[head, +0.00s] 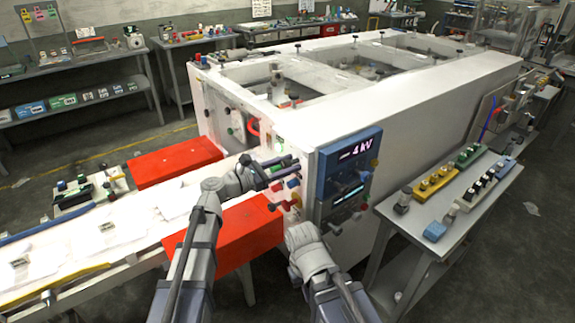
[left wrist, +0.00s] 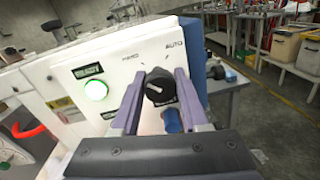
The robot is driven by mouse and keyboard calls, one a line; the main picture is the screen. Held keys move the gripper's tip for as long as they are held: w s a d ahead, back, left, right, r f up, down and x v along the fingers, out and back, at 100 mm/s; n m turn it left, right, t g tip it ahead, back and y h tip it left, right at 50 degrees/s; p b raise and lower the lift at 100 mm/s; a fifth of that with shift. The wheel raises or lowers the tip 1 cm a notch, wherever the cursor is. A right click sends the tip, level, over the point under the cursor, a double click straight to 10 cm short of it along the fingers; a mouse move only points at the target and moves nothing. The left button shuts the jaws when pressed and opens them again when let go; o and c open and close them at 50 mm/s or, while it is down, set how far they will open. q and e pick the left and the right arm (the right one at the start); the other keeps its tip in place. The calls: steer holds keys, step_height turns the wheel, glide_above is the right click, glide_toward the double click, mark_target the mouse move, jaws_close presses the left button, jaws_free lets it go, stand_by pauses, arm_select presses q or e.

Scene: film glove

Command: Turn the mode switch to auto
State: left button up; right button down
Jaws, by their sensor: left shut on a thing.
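The mode switch, a black round knob (left wrist: 159,86), sits on a white panel (left wrist: 120,82) in the left wrist view. The words HAND, to the upper left, and AUTO, to the upper right, are printed above it. A pale mark shows on the knob's face at its left; I cannot tell for sure which word it points to. My left gripper (left wrist: 162,92) is shut on the knob, one purple finger on each side. In the head view the left gripper (head: 285,165) reaches the machine's end face, and the knob is hard to make out. My right gripper's fingers do not show.
A lit green button (left wrist: 96,91) is left of the knob; a blue part (left wrist: 172,121) is just below it. A blue display box (head: 347,165) is on the machine's corner. Red blocks (head: 175,162) flank the white conveyor. A side table (head: 455,200) with colored switch blocks stands at right.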

arm_select(q)
jaws_close()
steer(key=shift+m, duration=0.3)
steer(key=m, duration=0.3)
steer(key=shift+p, duration=0.35)
steer(key=m, duration=0.4)
steer(key=shift+y+p, duration=0.3)
steer(key=m, duration=0.5)
steer(key=shift+y, duration=0.4)
steer(key=m, duration=0.4)
steer(key=shift+s+t+p, duration=0.1)
steer(key=shift+t+p, duration=0.2)
steer(key=shift+t, duration=0.1)
steer(key=shift+m, duration=0.3)
